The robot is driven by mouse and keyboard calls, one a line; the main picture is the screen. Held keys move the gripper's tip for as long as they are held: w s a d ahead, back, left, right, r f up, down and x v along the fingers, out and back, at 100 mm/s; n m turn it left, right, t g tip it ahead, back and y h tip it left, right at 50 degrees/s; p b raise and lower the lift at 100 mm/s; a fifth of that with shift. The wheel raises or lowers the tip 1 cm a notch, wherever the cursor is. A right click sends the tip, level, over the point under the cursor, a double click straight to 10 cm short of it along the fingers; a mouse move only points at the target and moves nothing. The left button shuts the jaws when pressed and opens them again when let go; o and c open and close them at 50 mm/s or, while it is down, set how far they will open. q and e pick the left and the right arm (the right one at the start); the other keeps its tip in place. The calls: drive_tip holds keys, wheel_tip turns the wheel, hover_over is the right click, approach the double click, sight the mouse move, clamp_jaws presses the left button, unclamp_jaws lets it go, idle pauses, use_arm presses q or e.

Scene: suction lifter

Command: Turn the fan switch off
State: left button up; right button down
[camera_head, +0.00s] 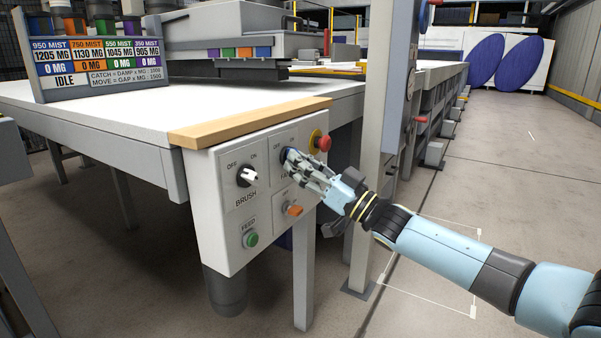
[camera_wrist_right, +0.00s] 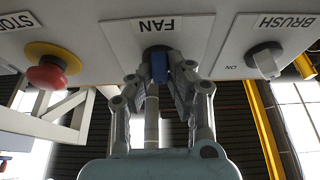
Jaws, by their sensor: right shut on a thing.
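The fan switch has a blue knob (camera_wrist_right: 159,68) on a dark round base under the FAN label (camera_wrist_right: 157,26) in the right wrist view, which is upside down. My right gripper (camera_wrist_right: 160,75) is shut on this knob, one finger on each side. In the head view, the right gripper (camera_head: 295,162) reaches the white control panel (camera_head: 225,215) from the right and hides most of the fan switch. The knob's exact pointing direction is hard to tell. My left gripper is not in view.
The brush switch (camera_head: 246,176) with a white knob sits left of the fan switch. A red stop button (camera_head: 322,143) is close on its right. A grey post (camera_head: 385,100) stands behind my wrist.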

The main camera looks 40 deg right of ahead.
use_arm(q)
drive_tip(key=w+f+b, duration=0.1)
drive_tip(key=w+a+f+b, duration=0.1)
drive_tip(key=b, duration=0.1)
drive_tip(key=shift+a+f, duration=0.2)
use_arm(e)
drive_tip(key=n+g+y, duration=0.1)
drive_tip(key=n, duration=0.3)
drive_tip(key=n+g+y, duration=0.2)
drive_tip(key=n, duration=0.3)
drive_tip(key=n+g+y, duration=0.1)
drive_tip(key=n, duration=0.3)
drive_tip(key=shift+w+d+r+g+y, duration=0.1)
drive_tip(key=shift+w+d+g+y, duration=0.05)
drive_tip(key=shift+d+g+y, duration=0.2)
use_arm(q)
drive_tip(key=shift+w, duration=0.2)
use_arm(e)
drive_tip(key=c, duration=1.3)
unclamp_jaws()
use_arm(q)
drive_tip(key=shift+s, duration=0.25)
use_arm(e)
drive_tip(key=v, duration=1.2)
